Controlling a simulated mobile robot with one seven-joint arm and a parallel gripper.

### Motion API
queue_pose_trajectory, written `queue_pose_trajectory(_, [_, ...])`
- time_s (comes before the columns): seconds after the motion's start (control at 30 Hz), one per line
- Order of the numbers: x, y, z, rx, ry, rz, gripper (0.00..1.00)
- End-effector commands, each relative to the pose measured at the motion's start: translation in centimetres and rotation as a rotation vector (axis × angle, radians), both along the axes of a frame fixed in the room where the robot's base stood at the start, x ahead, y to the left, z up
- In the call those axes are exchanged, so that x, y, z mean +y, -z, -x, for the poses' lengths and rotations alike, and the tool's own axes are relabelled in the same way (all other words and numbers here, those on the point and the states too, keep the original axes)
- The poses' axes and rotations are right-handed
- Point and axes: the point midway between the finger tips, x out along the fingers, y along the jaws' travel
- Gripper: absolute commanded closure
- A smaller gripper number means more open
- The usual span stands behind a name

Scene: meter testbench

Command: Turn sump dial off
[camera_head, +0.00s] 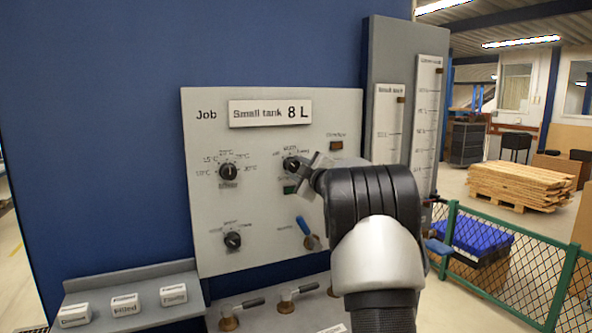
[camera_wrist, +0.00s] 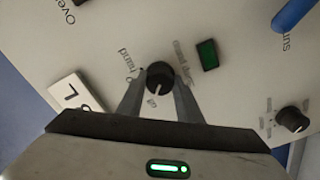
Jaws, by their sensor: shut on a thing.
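A small black dial (camera_head: 291,163) is at the upper middle of the grey panel, below the Small tank 8 L plate. My gripper (camera_head: 306,173) is at this dial, reaching in from the right. In the wrist view my gripper (camera_wrist: 159,88) is shut on the dial (camera_wrist: 159,76), with one finger on each side. The white mark on the dial's face points toward the bottom of the wrist view.
A green indicator (camera_wrist: 207,54) is close to the held dial. A blue lever (camera_head: 304,226) is below it. Two other black dials (camera_head: 228,171) (camera_head: 232,239) are at left on the panel. A ledge with labelled blocks (camera_head: 125,305) is at lower left.

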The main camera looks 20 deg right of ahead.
Motion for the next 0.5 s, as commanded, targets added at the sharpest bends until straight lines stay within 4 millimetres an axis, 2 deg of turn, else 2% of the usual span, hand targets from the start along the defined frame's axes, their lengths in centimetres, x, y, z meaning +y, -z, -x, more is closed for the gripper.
queue_pose_trajectory(0.17, [-0.05,0.08,0.02,0.001,0.000,0.003,0.90])
queue_pose_trajectory(0.2, [-0.05,0.07,0.02,0.001,0.000,0.003,0.66])
queue_pose_trajectory(0.3, [-0.04,0.06,0.02,0.001,0.000,0.002,0.49])
queue_pose_trajectory(0.5, [-0.02,0.04,0.01,0.001,-0.001,0.001,0.49])
